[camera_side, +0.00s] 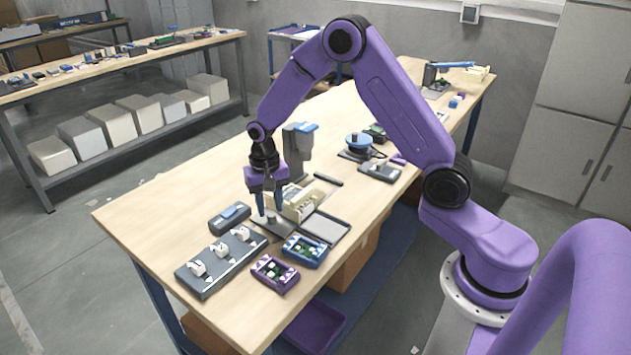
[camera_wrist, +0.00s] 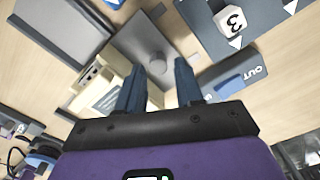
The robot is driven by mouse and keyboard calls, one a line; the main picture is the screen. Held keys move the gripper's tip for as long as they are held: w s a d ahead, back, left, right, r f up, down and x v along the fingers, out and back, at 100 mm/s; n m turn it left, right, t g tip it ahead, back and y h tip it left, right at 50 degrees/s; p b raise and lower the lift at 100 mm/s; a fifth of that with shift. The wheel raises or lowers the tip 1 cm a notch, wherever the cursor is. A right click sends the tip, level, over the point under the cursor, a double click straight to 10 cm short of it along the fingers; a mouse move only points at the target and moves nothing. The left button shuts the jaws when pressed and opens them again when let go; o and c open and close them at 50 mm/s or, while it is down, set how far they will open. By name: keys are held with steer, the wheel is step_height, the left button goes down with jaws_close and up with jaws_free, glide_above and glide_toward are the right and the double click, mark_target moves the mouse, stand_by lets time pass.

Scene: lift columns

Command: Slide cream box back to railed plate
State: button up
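The cream box (camera_side: 299,203) stands on the table just right of my gripper (camera_side: 269,209). In the wrist view the cream box (camera_wrist: 98,88) lies to the left of my fingers (camera_wrist: 160,92). A flat grey plate with raised edges (camera_side: 326,228), likely the railed plate, lies right of the cream box. It also shows at the upper left of the wrist view (camera_wrist: 58,24).
A dark panel with white numbered blocks (camera_side: 221,262) lies in front on the left. A grey block with a blue top (camera_side: 230,217) is close left of my gripper. Blue (camera_side: 304,250) and purple (camera_side: 275,273) trays sit near the front edge. A grey column (camera_side: 298,150) stands behind.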

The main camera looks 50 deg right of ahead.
steer(key=shift+w+r, duration=0.1)
steer(key=shift+r, duration=1.45)
steer(key=shift+s+a+r, duration=0.2)
steer(key=shift+a, duration=0.05)
steer(key=s+a+r+n, duration=0.5)
steer(key=s, duration=0.3)
steer(key=s+d+r+n, duration=0.1)
steer(key=s+n, duration=0.5)
steer(key=s, duration=0.6)
steer(key=s+d+r+n, duration=0.1)
steer(key=s+r+n, duration=0.3)
steer(key=s, duration=0.9)
steer(key=n, duration=0.3)
steer(key=shift+s+d+n, duration=0.15)
steer(key=shift+d+n, duration=0.1)
steer(key=shift+n, duration=0.05)
steer(key=shift+c, duration=0.3)
